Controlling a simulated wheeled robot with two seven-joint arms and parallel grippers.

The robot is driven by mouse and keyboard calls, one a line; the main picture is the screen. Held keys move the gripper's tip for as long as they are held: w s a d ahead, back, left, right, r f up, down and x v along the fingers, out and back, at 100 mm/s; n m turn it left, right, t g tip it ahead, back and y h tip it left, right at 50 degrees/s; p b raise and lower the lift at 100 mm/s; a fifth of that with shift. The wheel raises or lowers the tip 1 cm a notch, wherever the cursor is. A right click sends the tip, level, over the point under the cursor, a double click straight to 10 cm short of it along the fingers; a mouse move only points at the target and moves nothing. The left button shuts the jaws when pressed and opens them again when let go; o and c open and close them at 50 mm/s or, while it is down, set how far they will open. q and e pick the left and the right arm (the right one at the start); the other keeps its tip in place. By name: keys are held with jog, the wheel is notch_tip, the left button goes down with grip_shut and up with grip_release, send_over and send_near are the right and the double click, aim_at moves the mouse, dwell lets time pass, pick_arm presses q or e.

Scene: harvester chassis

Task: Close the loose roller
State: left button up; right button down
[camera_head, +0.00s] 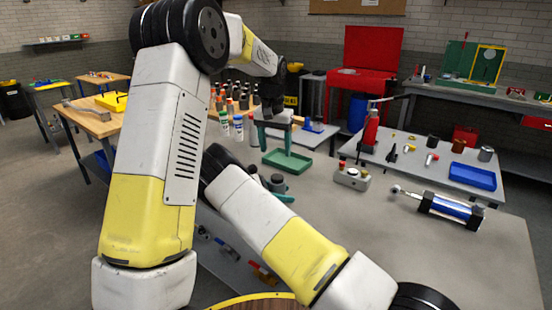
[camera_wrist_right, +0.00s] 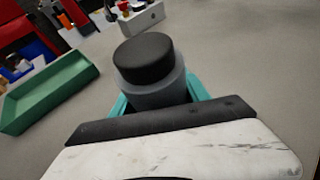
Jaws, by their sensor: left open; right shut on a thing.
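A grey cylinder with a black top (camera_wrist_right: 145,70) stands in the middle of the right wrist view, with teal fingers around its base. It also shows small in the head view (camera_head: 277,180). I cannot tell whether it is the loose roller. My right gripper (camera_head: 274,188) is shut on this cylinder, low over the grey table, partly hidden behind my right forearm. My left gripper (camera_head: 275,148) is open and empty. Its teal fingers point down above the table, near the green tray and behind the right gripper. No other part is clearly a roller.
Several bottles (camera_head: 238,127) stand behind. A blue tray (camera_head: 472,177) is on the rear table. The table's front right is clear.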

pick_arm(q)
jog(key=shift+r, duration=0.35)
pick_arm(e)
jog(key=shift+c, duration=2.3)
grip_release()
jog(key=shift+a, duration=0.1)
jog(key=v, duration=0.7)
jog(key=shift+s+a+r, duration=0.1)
jog(key=shift+a+r, duration=0.1)
jog(key=shift+a, duration=0.1)
